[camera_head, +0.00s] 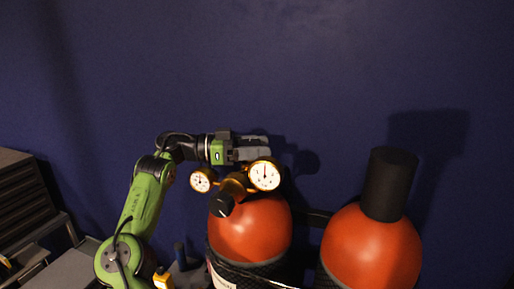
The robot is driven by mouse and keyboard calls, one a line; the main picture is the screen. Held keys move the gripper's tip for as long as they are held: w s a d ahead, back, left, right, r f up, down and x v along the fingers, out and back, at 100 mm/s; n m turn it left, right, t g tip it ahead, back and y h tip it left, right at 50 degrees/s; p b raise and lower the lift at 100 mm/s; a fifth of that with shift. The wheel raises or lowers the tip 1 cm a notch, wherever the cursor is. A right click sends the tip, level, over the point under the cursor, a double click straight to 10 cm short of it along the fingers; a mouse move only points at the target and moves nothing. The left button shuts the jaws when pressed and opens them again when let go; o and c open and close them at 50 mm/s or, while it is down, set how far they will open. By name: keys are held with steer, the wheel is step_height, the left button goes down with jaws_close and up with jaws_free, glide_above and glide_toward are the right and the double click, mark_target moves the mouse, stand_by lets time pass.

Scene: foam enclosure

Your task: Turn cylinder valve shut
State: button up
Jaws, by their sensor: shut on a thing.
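The left gas cylinder (248,232) has an orange-red rounded top and a dark lower body. A brass-coloured regulator (234,186) with a black end sits on its top. Two round white dial gauges, the left one (201,180) and the right one (265,174), are on it. My gripper (262,148) reaches in from the left, level, just above and behind the gauges. It is shut on the cylinder valve at the top of the cylinder. The valve itself is hidden behind the fingers and the right gauge.
A second orange-red cylinder (371,246) with a tall black cap (389,184) stands at the right. A dark blue wall (300,70) is close behind. A grey drawer cabinet (28,195) stands at the far left. The space above the cylinders is clear.

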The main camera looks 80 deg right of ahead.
steer(key=y+p, duration=0.1)
steer(key=p, duration=0.2)
steer(key=shift+r+m, duration=0.25)
steer(key=shift+m, duration=0.15)
steer(key=y+p, duration=0.1)
steer(key=p, duration=0.2)
steer(key=shift+a+m+y, duration=0.1)
steer(key=shift+m+y, duration=0.3)
steer(key=shift+a+f+m+g+y+p, duration=0.1)
steer(key=shift+m+g+y+p, duration=0.3)
steer(key=shift+p, duration=0.8)
steer(key=shift+f, duration=0.35)
steer(key=o, duration=1)
